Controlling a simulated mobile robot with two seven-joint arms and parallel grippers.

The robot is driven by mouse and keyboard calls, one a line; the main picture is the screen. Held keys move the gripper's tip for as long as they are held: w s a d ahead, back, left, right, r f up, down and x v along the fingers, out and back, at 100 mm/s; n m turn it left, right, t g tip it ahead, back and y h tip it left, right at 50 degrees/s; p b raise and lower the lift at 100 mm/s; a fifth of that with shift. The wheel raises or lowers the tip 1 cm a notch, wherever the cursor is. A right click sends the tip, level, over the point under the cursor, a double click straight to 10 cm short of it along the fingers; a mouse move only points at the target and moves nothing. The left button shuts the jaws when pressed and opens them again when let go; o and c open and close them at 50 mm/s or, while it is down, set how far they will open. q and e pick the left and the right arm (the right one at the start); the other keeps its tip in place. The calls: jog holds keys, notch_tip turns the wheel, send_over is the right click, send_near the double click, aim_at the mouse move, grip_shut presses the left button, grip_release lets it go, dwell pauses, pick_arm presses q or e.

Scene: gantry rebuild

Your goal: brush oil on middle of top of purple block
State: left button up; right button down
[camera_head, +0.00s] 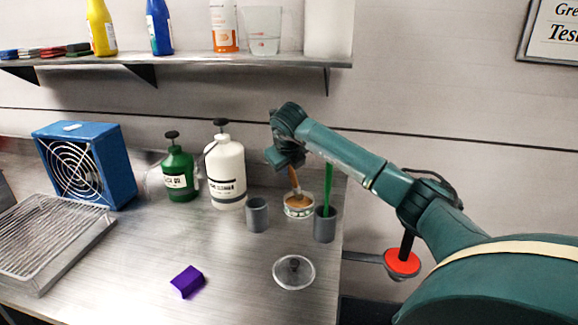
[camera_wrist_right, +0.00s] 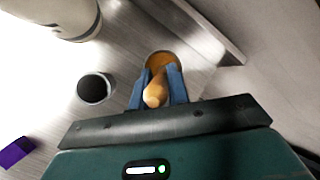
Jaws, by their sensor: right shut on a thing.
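The purple block (camera_head: 187,282) lies on the steel bench at the front middle; its edge also shows at the lower left of the right wrist view (camera_wrist_right: 16,152). My right gripper (camera_head: 289,163) is above the oil tin (camera_head: 299,206), pointing down. In the right wrist view its blue fingers (camera_wrist_right: 158,88) are shut on the orange-brown handle of a brush (camera_wrist_right: 155,94). The brush (camera_head: 294,180) reaches down into the tin, so its bristles are hidden. The tin's orange content shows beyond the fingers. My left gripper is not in view.
Two grey cups (camera_head: 257,215) and (camera_head: 325,225) flank the tin; the right one holds a green stick. A clear lid (camera_head: 294,272) lies in front. Green (camera_head: 178,174) and white (camera_head: 226,172) bottles stand behind. The bench around the purple block is clear.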

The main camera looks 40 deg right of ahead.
jog(key=shift+f+b, duration=0.4)
jog(key=shift+f, duration=0.2)
dwell(0.4)
jog(key=shift+r, duration=0.1)
dwell(0.5)
jog(key=shift+r+p, duration=2.5)
jog(key=shift+r, duration=0.95)
jog(key=shift+f, duration=0.1)
